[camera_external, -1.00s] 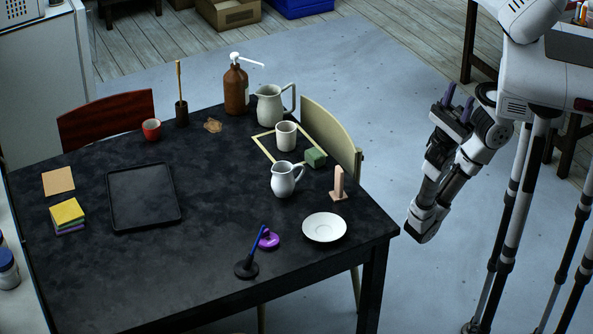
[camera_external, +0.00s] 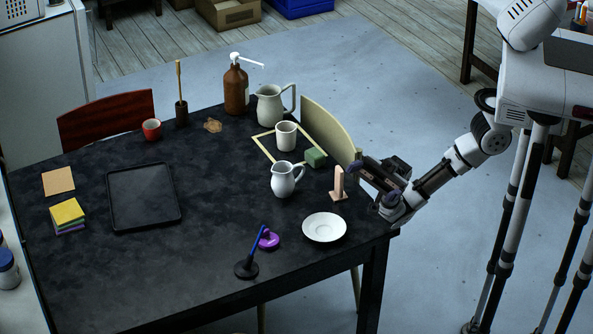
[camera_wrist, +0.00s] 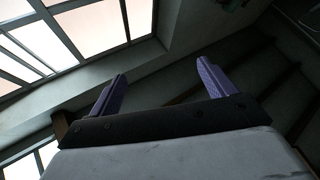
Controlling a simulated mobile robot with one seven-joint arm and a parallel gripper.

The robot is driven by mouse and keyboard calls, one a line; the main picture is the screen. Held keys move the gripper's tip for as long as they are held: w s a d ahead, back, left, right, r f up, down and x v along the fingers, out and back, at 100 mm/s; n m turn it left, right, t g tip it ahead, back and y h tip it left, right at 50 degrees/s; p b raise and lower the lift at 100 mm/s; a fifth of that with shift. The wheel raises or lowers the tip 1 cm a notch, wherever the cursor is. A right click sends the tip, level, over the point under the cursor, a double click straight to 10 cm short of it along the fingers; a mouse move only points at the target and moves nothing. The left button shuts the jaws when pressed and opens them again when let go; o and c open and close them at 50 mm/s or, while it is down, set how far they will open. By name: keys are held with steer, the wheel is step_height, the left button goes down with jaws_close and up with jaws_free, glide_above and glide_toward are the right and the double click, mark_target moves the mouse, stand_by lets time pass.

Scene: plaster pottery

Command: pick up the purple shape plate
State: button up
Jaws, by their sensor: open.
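The purple shape plate (camera_external: 269,239) lies flat near the front edge of the black table. A blue pen in a dark round stand (camera_external: 246,269) is close to its left and overlaps it in the picture. My gripper (camera_external: 372,176) is at the table's right corner, up and to the right of the plate and well apart from it. In the wrist view my gripper (camera_wrist: 160,95) shows two purple fingers spread wide with nothing between them. The wrist view faces windows and a wall, so the plate is not in it.
A white saucer (camera_external: 324,227) lies right of the plate on the black table (camera_external: 200,275). A pinkish stand (camera_external: 338,184), a white creamer (camera_external: 284,180), a green block (camera_external: 315,157) and a mug (camera_external: 286,136) stand behind. A black tray (camera_external: 144,223) lies left. The table's middle is clear.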

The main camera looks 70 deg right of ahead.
steer(key=w+a+f+m+t+h+b, duration=0.1)
steer(key=w+a+f+h, duration=0.25)
steer(key=w+f, duration=0.25)
steer(key=w+a+f+m+t+h, duration=0.1)
steer(key=w+a+f+m+h, duration=0.1)
steer(key=w+f+h, duration=0.35)
steer(key=w+d+f+m+h+b, duration=0.15)
steer(key=w+d+f+h, duration=0.35)
steer(key=w+f, duration=0.65)
steer(key=m+g+h+b, duration=0.3)
steer(key=m+g+h, duration=0.25)
steer(key=h, duration=0.45)
glide_above(269, 239)
steer(key=shift+n, duration=0.5)
step_height(269, 239, down, 16)
steer(key=shift+f, duration=0.1)
steer(key=shift+f+p, duration=0.6)
steer(key=shift+f, duration=2.2)
steer(key=c, duration=1.1)
